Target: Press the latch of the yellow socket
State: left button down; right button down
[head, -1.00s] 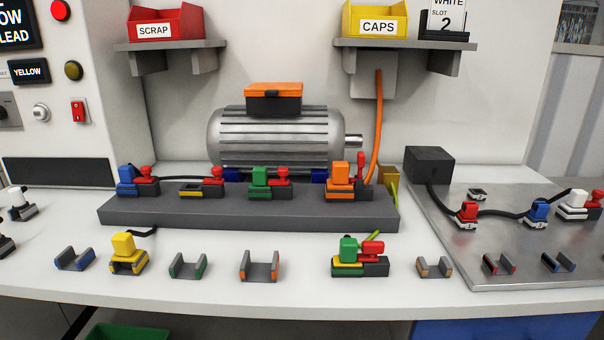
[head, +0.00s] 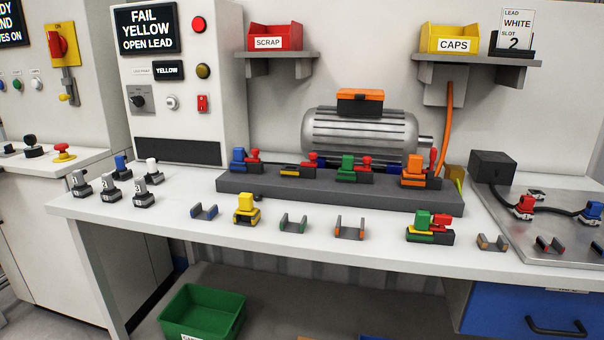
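The yellow socket (head: 296,171) is second from the left on the grey rail. It is low, with a yellow stripe, and no plug stands in it. Its red latch (head: 313,160) is at its right end; I cannot tell whether it is pressed down. A yellow plug (head: 245,205) stands in a holder on the table in front of the rail. A separate dark block (head: 432,237) with yellow and green stripes holds a green plug and has a red latch. Neither of my grippers is in view.
The grey rail (head: 340,200) also carries blue, green and orange plugs with red latches. Small holders (head: 293,223) stand along the table front. Grey connectors (head: 113,190) stand at the left. The panel (head: 152,28) reads "FAIL YELLOW OPEN LEAD". A green bin (head: 203,310) is below.

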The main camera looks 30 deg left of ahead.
aim_at(312, 156)
jog(key=k, duration=0.15)
jog(key=u, duration=1)
jog(key=i, duration=0.15)
jog(key=u, duration=0.05)
